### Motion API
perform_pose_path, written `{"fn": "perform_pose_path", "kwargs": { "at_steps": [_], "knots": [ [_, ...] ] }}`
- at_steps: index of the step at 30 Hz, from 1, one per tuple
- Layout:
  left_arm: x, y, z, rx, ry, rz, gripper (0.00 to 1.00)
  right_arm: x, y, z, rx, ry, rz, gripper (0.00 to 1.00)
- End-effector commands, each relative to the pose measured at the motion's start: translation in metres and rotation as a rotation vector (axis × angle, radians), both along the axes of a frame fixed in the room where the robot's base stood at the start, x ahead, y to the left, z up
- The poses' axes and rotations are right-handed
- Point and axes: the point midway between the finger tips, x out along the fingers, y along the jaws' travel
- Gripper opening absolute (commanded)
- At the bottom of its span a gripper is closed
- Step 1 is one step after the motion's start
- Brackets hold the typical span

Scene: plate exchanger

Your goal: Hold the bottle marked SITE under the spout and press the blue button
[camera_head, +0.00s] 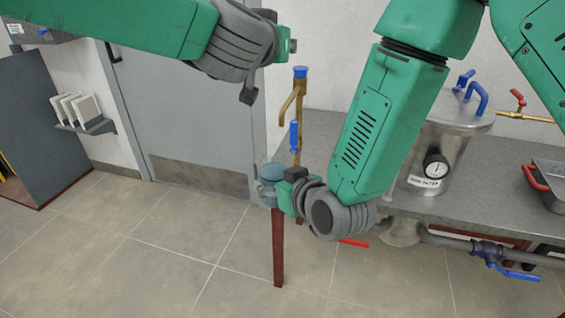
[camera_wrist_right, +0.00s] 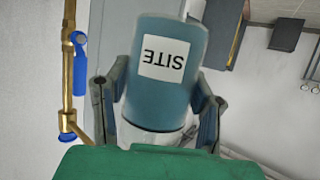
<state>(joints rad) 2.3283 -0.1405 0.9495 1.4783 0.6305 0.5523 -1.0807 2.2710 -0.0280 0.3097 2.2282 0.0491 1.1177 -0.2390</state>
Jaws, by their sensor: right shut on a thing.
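The bottle marked SITE (camera_wrist_right: 172,70) is blue-grey with a white label that appears upside down in the right wrist view. My right gripper (camera_wrist_right: 157,108) is shut on it, one finger on each side. In the head view the bottle (camera_head: 270,172) shows partly at the end of my right arm. A brass pipe with a curved spout (camera_head: 287,103), a blue cap-like button (camera_head: 300,72) and a blue lever (camera_head: 294,137) stands behind. The bottle appears below and slightly left of the spout; depth is unclear. My left gripper (camera_head: 287,45) is mostly hidden by its wrist, above the pipe.
A steel filter vessel (camera_head: 445,140) with a gauge and blue handles stands on the grey bench (camera_head: 520,180) at right. A grey tray with red handles (camera_head: 548,185) is at the far right. A grey door (camera_head: 180,120) is behind; tiled floor is open at left.

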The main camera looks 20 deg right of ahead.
Motion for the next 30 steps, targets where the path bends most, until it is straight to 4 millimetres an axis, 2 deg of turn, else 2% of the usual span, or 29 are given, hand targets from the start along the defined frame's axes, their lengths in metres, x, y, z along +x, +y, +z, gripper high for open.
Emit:
{"fn": "perform_pose_path", "kwargs": {
  "at_steps": [18, 30],
  "knots": [
    [0.0, 0.0, 0.004, 0.0, 0.0, 0.0, 0.0, -0.038, 0.026, 0.0, 0.001, -0.001, 0.001, 0.2],
    [0.0, 0.001, 0.0, 0.004, 0.006, 0.001, 0.0, -0.039, 0.026, 0.0, 0.001, -0.001, -0.001, 0.2]
  ]
}}
